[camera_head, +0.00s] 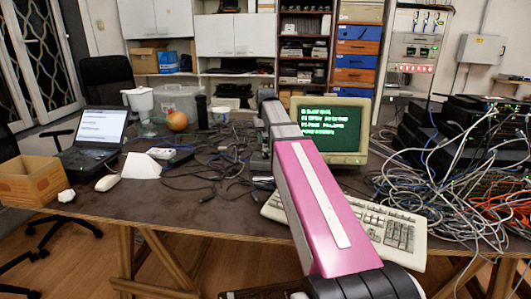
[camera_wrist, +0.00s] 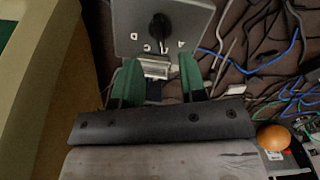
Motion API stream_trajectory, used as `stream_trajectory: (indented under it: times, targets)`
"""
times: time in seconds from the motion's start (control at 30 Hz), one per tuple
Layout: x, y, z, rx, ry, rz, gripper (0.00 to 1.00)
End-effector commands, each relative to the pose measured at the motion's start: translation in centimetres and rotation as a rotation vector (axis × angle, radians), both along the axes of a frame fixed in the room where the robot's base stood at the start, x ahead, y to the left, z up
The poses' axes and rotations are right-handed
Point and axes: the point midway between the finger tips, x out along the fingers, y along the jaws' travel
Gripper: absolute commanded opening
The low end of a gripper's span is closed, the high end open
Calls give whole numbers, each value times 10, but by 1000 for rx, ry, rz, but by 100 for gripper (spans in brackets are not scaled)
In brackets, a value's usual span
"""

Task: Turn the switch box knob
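The switch box is a grey plate (camera_wrist: 128,18) with small markings, at the top middle of the wrist view. Its black knob (camera_wrist: 159,28) stands at the plate's centre. My gripper (camera_wrist: 158,66) has two green fingers, spread apart with a gap between them. The fingertips lie just below the knob in the wrist picture and the knob is not between them. A small metal piece shows at the plate's lower edge, between the fingertips. In the head view my arm hides most of the box and the gripper's fingers.
A monitor (camera_head: 352,143) with green text stands right of my arm, with a keyboard (camera_head: 385,228) in front. Tangled cables (camera_head: 450,185) cover the right side. A laptop (camera_head: 95,135), cardboard box (camera_head: 28,183) and orange ball-like object (camera_head: 177,121) are on the left. Loose black cables lie mid-table.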

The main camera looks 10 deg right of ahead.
Motion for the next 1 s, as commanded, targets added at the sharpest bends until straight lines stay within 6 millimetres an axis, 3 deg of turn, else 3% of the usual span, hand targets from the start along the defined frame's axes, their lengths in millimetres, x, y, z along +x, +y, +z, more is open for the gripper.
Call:
stream_trajectory:
  times: [0.2,0.4,0.83,0.87,0.97,1.0]
  targets:
    - [-1,0,-36,0,1,0,38]
    - [0,0,-56,0,0,0,38]
    - [0,0,-64,0,-1,0,38]
    - [0,0,-64,0,-1,0,32]
    - [0,0,-64,0,-1,0,0]
    - [0,0,-64,0,-1,0,0]
